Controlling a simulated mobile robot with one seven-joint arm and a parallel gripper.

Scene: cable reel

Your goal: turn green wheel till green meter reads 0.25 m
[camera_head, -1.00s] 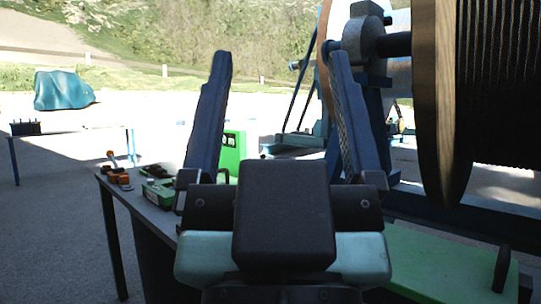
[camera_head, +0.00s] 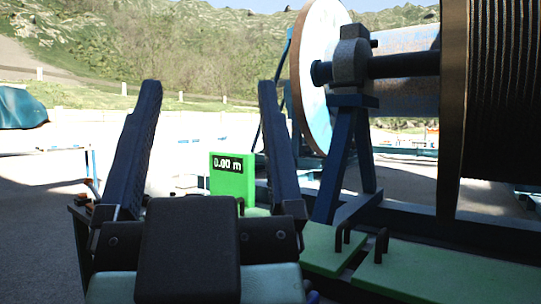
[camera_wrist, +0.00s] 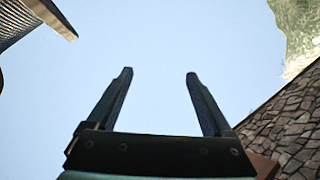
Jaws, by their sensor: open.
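The green meter (camera_head: 232,180) stands upright beyond my gripper in the head view, seen between its fingers. Its display reads 0.00 m. My gripper (camera_head: 207,95) is raised in front of the head camera, fingers wide apart and pointing up, with nothing between them. In the wrist view, my gripper (camera_wrist: 159,75) is also open and empty against the sky. I cannot make out a green wheel in any view; my gripper hides part of the area around the meter.
A large cable reel (camera_head: 505,100) on a blue stand (camera_head: 345,150) fills the right. Green panels (camera_head: 425,272) with dark handles lie low at the right. A table partly shows at the left behind my gripper. A teal covered shape (camera_head: 20,108) is far left.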

